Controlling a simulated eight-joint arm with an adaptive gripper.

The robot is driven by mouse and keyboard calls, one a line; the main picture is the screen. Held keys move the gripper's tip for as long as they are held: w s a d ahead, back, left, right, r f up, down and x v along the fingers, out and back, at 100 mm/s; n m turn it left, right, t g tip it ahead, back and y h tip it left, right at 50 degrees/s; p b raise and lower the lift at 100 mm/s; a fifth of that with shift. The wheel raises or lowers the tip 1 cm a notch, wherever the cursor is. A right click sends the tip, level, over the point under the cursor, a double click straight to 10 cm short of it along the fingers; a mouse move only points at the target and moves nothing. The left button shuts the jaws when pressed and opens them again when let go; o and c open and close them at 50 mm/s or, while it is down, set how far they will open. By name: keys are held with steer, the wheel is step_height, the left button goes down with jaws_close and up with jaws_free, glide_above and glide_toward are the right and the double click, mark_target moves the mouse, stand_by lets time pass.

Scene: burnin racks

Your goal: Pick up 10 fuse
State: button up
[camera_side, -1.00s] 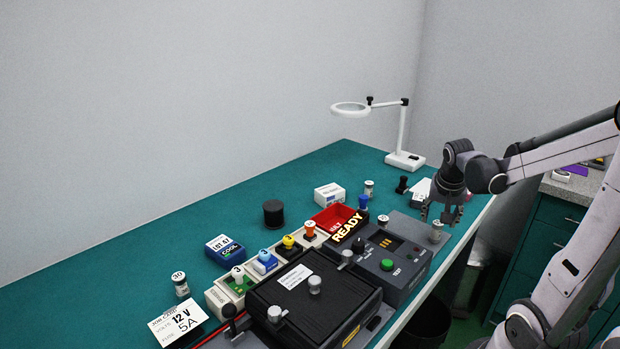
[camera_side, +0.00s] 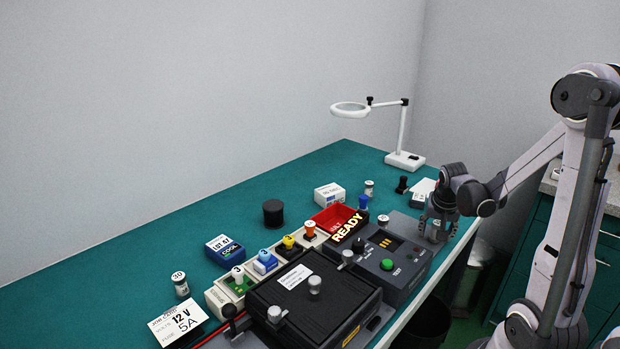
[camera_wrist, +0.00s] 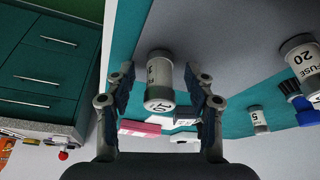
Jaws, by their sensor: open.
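The 10 fuse (camera_wrist: 159,82), a grey-and-clear cylinder with a white end marked 10, shows in the wrist view between the two fingers of my gripper (camera_wrist: 160,74). The fingers are open, one on each side of it, with visible gaps. In the side view my gripper (camera_side: 436,228) is low at the grey plate near the bench's right edge, and its fingers mostly hide the fuse.
A 20 fuse (camera_wrist: 302,58) and a 5 fuse (camera_wrist: 258,119) stand nearby. The READY tester (camera_side: 385,262) is left of my gripper. A black knob (camera_side: 402,185), a white box (camera_side: 423,190) and a magnifier lamp (camera_side: 404,158) are behind. A 30 fuse (camera_side: 181,284) stands far left.

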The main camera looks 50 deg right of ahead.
steer(key=shift+c, duration=0.3)
jaws_close()
steer(key=shift+r, duration=0.2)
